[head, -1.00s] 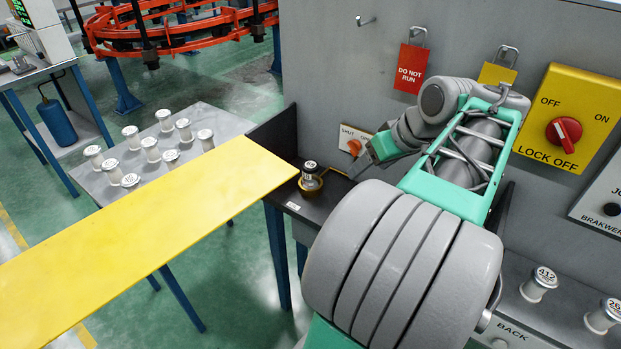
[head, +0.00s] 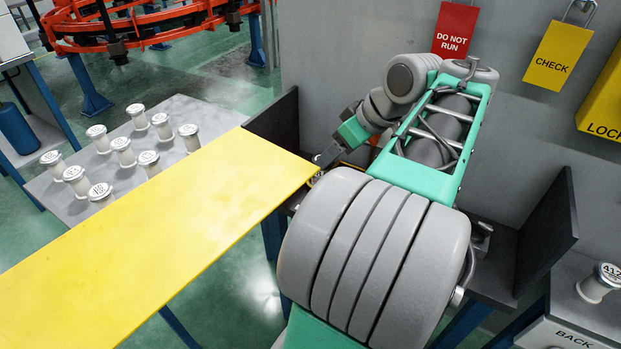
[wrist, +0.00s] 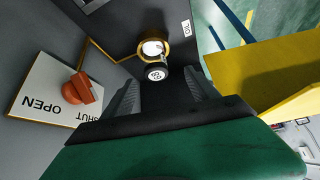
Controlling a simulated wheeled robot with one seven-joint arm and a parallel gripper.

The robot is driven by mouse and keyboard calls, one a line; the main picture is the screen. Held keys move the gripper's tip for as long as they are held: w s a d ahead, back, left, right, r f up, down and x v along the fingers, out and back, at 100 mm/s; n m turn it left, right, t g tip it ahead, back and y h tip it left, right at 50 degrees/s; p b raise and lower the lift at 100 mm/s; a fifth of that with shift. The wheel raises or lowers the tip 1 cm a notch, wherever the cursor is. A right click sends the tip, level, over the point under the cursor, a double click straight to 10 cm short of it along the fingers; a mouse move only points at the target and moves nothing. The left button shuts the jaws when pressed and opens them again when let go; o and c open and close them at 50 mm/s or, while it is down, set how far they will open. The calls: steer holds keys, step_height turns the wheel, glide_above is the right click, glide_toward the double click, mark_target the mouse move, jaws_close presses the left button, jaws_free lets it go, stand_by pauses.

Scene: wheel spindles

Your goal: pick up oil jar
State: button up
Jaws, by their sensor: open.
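The oil jar (wrist: 157,73) shows in the wrist view with a dark round cap bearing a pale marked disc. It is by a yellow ring (wrist: 141,52) on a dark shelf, near a small label reading OIL (wrist: 186,27). My gripper (wrist: 161,80) is open, its two dark fingers apart on either side of the cap in the picture. I cannot tell whether they touch it. In the head view my gripper (head: 324,160) is low at the shelf, by the corner of the yellow board, and the jar is mostly hidden there.
The yellow board (head: 170,240) lies close beside my gripper. An orange knob (wrist: 78,92) on a SHUT/OPEN plate (wrist: 45,98) is on the other side. Dark upright panels (head: 545,235) bound the shelf. Several white spindles (head: 122,150) stand on a grey table.

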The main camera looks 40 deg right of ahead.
steer(key=b+x, duration=0.1)
steer(key=x, duration=0.2)
steer(key=b+x, duration=0.1)
steer(key=x, duration=0.2)
steer(key=d+b+x, duration=0.1)
steer(key=x, duration=0.2)
steer(key=shift+f, duration=0.2)
steer(key=shift+c, duration=0.2)
jaws_close()
